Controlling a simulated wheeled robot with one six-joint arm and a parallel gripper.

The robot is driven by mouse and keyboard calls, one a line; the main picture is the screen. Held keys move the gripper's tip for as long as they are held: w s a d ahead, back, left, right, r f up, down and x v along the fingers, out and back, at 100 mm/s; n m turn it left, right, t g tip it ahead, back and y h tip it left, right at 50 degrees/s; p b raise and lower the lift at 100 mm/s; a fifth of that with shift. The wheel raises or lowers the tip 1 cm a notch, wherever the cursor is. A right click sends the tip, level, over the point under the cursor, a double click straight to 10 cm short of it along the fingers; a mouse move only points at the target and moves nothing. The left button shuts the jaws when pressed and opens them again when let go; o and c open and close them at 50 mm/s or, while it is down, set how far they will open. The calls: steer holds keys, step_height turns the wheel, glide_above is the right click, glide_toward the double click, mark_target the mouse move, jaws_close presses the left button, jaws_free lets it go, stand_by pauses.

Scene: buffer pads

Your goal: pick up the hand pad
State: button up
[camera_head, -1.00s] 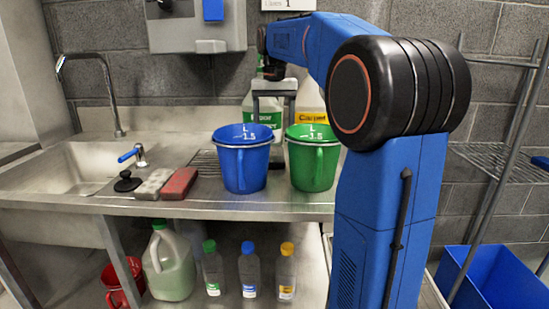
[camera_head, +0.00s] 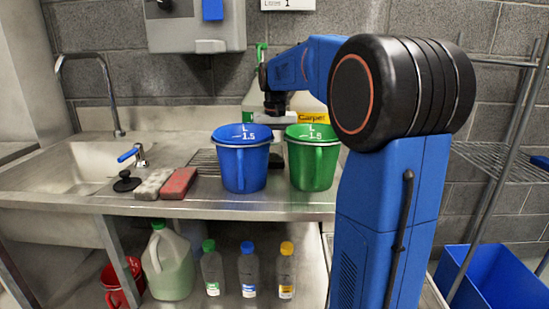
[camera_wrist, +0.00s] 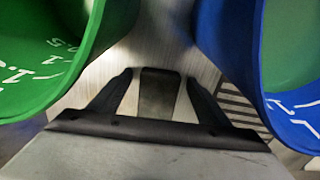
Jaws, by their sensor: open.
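A small dark grey-green block, which looks like the hand pad (camera_wrist: 158,95), lies on the steel counter between the two jugs in the wrist view. My gripper (camera_wrist: 160,76) is open, with one black finger on each side of the block. I cannot tell whether the fingers touch it. In the head view my gripper (camera_head: 275,113) is low behind the blue jug (camera_head: 243,165) and the green jug (camera_head: 313,165). Its fingertips and the block are hidden there.
The jugs stand close on both sides of my gripper. A grey sponge (camera_head: 153,184) and a red sponge (camera_head: 179,183) lie left of the blue jug, beside the sink (camera_head: 65,165). Large bottles (camera_head: 308,104) stand behind. A wire shelf (camera_head: 497,160) is at right.

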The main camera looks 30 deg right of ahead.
steer(key=c, duration=1.2)
steer(key=shift+o, duration=0.2)
steer(key=shift+r, duration=0.1)
step_height(320, 180, up, 18)
